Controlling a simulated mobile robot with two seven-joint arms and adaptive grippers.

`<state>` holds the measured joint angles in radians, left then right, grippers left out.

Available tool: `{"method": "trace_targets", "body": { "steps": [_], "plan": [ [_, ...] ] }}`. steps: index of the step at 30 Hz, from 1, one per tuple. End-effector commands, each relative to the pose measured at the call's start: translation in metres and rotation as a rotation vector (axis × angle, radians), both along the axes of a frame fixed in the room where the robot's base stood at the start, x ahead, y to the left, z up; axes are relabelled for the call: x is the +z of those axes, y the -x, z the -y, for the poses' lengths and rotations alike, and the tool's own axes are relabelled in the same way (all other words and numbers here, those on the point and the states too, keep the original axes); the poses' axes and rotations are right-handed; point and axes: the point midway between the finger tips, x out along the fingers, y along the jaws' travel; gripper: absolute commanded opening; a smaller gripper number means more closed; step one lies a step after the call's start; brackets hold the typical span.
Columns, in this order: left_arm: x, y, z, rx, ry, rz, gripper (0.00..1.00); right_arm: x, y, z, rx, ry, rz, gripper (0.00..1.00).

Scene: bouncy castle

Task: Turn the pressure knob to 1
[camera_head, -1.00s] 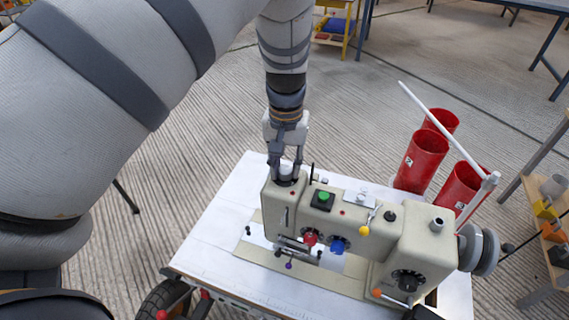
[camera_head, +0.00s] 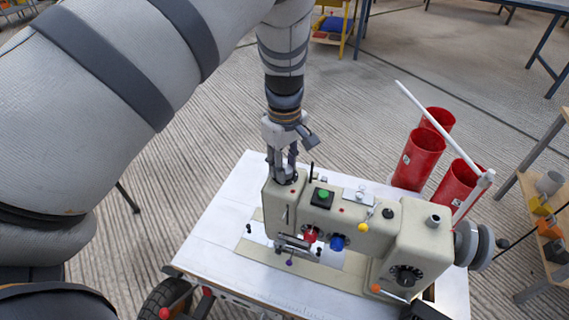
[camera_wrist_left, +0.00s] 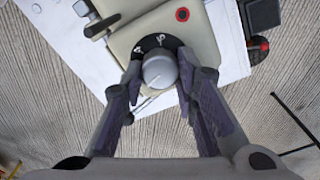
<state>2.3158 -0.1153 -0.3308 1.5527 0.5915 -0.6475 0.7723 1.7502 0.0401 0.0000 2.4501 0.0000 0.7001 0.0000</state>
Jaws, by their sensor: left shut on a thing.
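The cream sewing machine (camera_head: 330,215) stands on a white tabletop. The pressure knob is a light grey round knob on a black dial at the top of its left end; it shows in the left wrist view (camera_wrist_left: 158,70). The dial has white marks, partly hidden by the knob. My left gripper (camera_head: 284,172) comes down from above onto this end, with its fingers on either side of the knob; it also shows in the left wrist view (camera_wrist_left: 160,88). It is shut on the knob. My right gripper is not in view.
A green button (camera_head: 323,195), a red knob (camera_head: 310,236) and a blue knob (camera_head: 337,242) are on the machine nearby. Red cylinders (camera_head: 424,152) and a white rod (camera_head: 438,124) stand behind it. The white tabletop (camera_head: 225,225) is bare at the left.

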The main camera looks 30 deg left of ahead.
Motion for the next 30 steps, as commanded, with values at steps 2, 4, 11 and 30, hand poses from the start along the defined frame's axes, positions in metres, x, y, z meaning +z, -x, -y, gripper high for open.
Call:
{"method": "trace_targets", "body": {
  "steps": [2, 4, 11, 30],
  "plan": [
    [-0.0006, 0.0008, 0.0001, 0.069, 0.001, -0.002, 0.0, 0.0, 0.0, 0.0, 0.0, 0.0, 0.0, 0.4],
    [-0.0007, 0.0011, 0.0002, 0.135, 0.001, -0.002, 0.0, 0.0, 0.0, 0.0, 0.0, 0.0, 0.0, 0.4],
    [-0.001, 0.0022, 0.0006, 0.353, 0.0, -0.003, 0.0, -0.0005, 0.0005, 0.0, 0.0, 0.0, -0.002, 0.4],
    [-0.0015, 0.004, 0.0013, 0.961, -0.001, -0.002, 0.0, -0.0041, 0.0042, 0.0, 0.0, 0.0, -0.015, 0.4]
  ]
}}
